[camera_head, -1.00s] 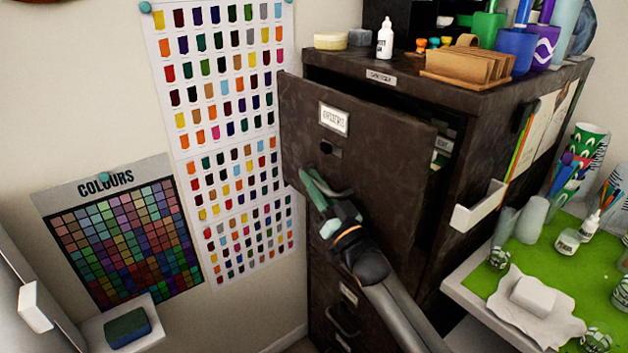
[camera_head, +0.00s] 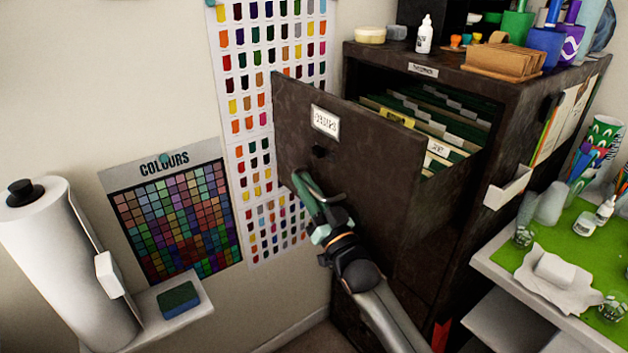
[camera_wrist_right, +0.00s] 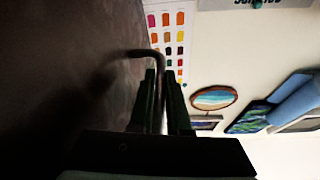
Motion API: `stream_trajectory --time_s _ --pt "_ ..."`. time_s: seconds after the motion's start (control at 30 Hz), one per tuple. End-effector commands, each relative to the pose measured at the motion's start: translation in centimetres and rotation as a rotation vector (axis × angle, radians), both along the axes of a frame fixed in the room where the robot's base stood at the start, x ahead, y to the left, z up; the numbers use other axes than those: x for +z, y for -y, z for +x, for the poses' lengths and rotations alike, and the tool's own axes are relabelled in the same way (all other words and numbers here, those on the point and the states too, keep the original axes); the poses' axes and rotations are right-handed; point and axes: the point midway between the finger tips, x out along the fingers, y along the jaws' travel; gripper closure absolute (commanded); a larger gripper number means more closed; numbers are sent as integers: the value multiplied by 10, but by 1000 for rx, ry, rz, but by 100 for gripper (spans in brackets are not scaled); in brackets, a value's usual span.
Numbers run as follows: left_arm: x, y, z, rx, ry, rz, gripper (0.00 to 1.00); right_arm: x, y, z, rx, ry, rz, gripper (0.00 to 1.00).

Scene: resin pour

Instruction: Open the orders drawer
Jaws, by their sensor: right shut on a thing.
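The drawer (camera_head: 350,180) is the top one of a dark filing cabinet (camera_head: 490,105). It has a white label in a holder (camera_head: 325,119) on its front and stands well out of the cabinet. Hanging green files with tabs (camera_head: 440,120) show inside it. My right gripper (camera_head: 308,192) is shut on the drawer's handle (camera_head: 306,186), low on the drawer front. In the right wrist view the bent handle (camera_wrist_right: 150,55) runs down between the two fingers (camera_wrist_right: 160,95). My left gripper is not in view.
A bottle (camera_head: 424,35) and a wooden letter rack (camera_head: 502,55) stand on the cabinet. A worktable with a green mat (camera_head: 572,235) is at right. A white roll (camera_head: 55,255) and a sponge (camera_head: 178,298) on a shelf are at left.

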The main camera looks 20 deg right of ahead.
Motion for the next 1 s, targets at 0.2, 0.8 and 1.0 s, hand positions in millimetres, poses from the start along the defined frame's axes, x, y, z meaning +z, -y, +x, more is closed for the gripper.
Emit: stream_trajectory --time_s 0.2,0.8,1.0 --pt "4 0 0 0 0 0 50 0 -20 -7 2 -2 1 100" --pt "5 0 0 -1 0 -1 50 -1 -31 -11 0 -2 -1 100" --pt "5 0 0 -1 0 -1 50 -1 -31 -11 0 -1 0 66"
